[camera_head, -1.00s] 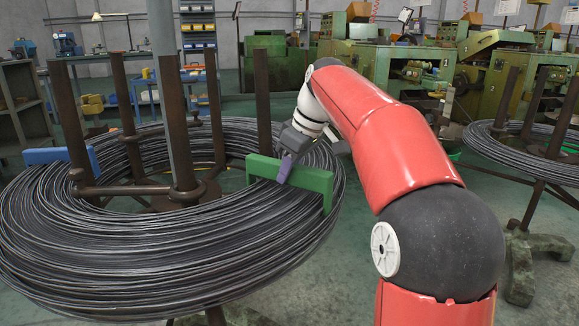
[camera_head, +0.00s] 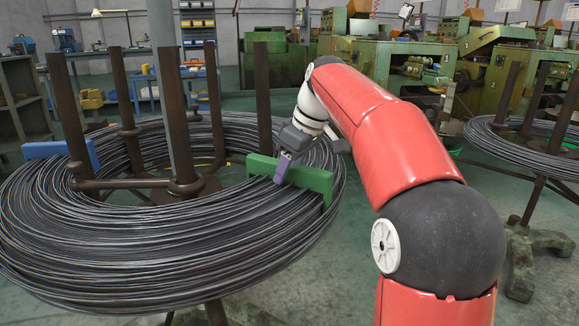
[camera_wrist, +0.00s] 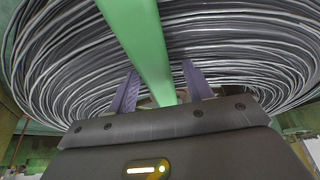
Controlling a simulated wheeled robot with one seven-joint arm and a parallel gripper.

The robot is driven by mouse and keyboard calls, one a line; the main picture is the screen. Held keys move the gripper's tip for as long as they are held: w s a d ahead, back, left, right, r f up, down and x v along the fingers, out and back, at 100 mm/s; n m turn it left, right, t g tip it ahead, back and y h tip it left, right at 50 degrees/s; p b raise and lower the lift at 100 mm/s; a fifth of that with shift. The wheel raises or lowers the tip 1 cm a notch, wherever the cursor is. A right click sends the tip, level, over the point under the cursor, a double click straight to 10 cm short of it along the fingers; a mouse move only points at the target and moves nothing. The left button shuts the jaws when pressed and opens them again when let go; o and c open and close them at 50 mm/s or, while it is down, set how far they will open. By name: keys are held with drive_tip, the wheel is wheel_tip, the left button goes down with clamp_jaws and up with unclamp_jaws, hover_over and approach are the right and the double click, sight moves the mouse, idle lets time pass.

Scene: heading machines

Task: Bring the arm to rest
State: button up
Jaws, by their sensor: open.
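My gripper (camera_head: 283,168) is at the green bracket (camera_head: 316,181) that straddles the right side of the large dark wire coil (camera_head: 150,250). In the wrist view my two purple fingers (camera_wrist: 160,85) are spread, one on each side of the green bracket (camera_wrist: 138,35). Gaps show between the fingers and the bracket there. Whether a fingertip touches it farther down I cannot tell. My red arm reaches from the lower right over to the bracket, bent at its dark elbow.
Upright brown posts (camera_head: 173,110) rise inside the coil. A blue bracket (camera_head: 50,150) sits on its left side. A second wire coil (camera_head: 520,150) on a stand is at the right. Green machines (camera_head: 400,60) fill the back. Green floor shows between the coils.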

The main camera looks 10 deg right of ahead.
drive_tip(key=p+v, duration=0.2)
drive_tip(key=v, duration=0.6)
drive_tip(key=shift+r+p, duration=0.1)
drive_tip(key=shift+p, duration=0.3)
wheel_tip(320, 180, up, 7)
drive_tip(key=p, duration=0.7)
drive_tip(key=shift+f, duration=0.2)
drive_tip(key=s+a+f+m+t+h, duration=0.1)
drive_tip(key=s+f+m, duration=0.3)
drive_tip(key=s+f, duration=0.6)
drive_tip(key=s+a+f+m+t+h, duration=0.1)
drive_tip(key=s+f+m, duration=0.4)
drive_tip(key=s, duration=1.2)
wheel_tip(320, 180, down, 5)
drive_tip(key=shift+r+t+h, duration=0.1)
drive_tip(key=shift+t+h, duration=0.2)
drive_tip(key=shift+h, duration=0.3)
drive_tip(key=shift+a, duration=0.1)
